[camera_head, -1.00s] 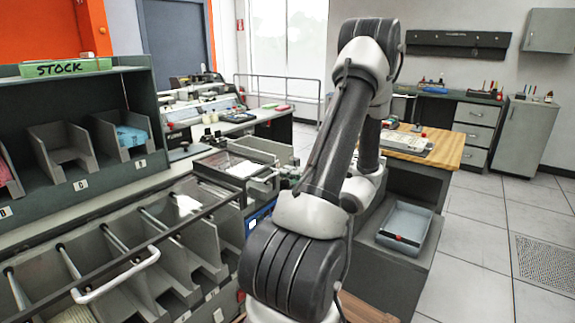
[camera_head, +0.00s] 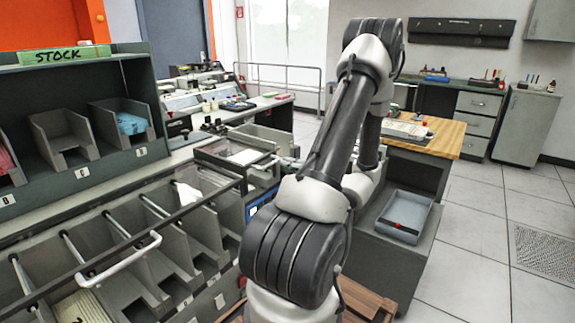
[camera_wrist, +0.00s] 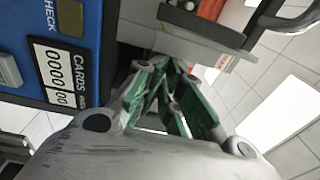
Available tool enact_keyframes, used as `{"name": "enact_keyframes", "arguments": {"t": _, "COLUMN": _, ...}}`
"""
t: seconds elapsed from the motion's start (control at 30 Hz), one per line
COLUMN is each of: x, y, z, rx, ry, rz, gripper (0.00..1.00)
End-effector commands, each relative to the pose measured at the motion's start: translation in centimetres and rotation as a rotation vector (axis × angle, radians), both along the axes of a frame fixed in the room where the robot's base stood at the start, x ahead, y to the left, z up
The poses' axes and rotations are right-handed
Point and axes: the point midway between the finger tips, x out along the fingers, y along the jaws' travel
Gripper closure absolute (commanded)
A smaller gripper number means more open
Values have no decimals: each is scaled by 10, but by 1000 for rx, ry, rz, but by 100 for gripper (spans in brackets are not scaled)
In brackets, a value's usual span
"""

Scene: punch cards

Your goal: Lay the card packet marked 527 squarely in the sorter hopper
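My gripper (camera_wrist: 172,72) shows in the wrist view, with green-lined fingers that converge toward their tips. I cannot tell whether they meet, and I make out no packet between them. They are beside a blue panel (camera_wrist: 75,20) with a CARDS counter. In the head view my arm hides most of the gripper, near the right side of the sorter. The sorter's open grey hopper-like tray (camera_head: 212,150) has a pale flat piece (camera_head: 243,157) in it; I cannot tell whether that is a card packet. No 527 marking is readable.
A STOCK shelf (camera_head: 20,85) with grey bins stands at left; one bin holds a blue packet (camera_head: 131,123). Sorter pockets with a white handle (camera_head: 118,262) are in front. A wooden-topped bench (camera_head: 445,140) and a grey-blue tray (camera_head: 428,222) are at right. Floor at far right is clear.

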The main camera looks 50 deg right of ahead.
Motion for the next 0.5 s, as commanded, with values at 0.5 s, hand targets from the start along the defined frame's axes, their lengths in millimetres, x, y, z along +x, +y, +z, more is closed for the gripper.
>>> {"name": "enact_keyframes", "arguments": {"t": 0.5, "x": 0, "y": -1, "z": -12, "rx": 8, "ry": 34, "rz": -7, "gripper": 76}}
